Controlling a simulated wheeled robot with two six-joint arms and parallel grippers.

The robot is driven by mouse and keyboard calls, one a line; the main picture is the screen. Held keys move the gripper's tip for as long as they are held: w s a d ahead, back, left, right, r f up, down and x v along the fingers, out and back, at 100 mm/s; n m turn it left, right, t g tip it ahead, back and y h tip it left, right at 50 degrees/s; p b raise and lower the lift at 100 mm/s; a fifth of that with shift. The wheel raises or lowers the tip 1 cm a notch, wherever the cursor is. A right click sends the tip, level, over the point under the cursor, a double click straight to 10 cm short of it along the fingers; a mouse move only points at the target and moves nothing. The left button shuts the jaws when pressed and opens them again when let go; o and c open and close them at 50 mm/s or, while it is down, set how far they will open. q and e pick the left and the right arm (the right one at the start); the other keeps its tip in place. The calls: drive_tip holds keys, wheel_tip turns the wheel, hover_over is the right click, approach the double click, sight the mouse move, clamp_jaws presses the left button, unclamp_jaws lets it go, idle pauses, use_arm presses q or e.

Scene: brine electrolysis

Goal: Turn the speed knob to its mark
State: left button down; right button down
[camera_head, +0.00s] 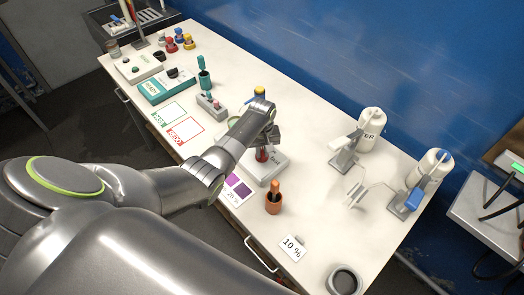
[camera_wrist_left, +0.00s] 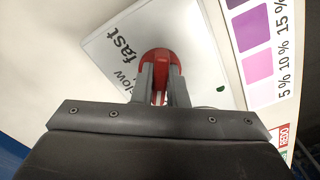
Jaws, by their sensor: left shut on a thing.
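The speed knob is red; it shows in the wrist view (camera_wrist_left: 161,60) and partly under my gripper in the head view (camera_head: 262,155). It sits on a pale box (camera_head: 268,167) in the middle of the table. The box top in the wrist view (camera_wrist_left: 112,62) carries the words "fast" and, partly cut off, "low". A small dark green dot (camera_wrist_left: 221,88) lies on the box top to the right of the knob. My left gripper (camera_head: 266,144) is shut on the knob from above, with one finger on each side. The fingers hide part of the knob, and its pointer cannot be made out.
A purple colour card (camera_head: 237,190) lies in front of the box, and an orange-brown pot (camera_head: 273,204) stands to its right. White bottles (camera_head: 371,128) on stands are further right. A small red-and-grey device (camera_head: 211,105) is on the left.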

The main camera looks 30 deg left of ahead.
use_arm(q)
drive_tip(key=shift+n, duration=0.5)
use_arm(e)
drive_tip(key=shift+d, duration=0.1)
use_arm(q)
drive_tip(key=c, duration=1.4)
unclamp_jaws()
drive_tip(key=shift+w, duration=0.1)
drive_tip(key=shift+c, duration=0.2)
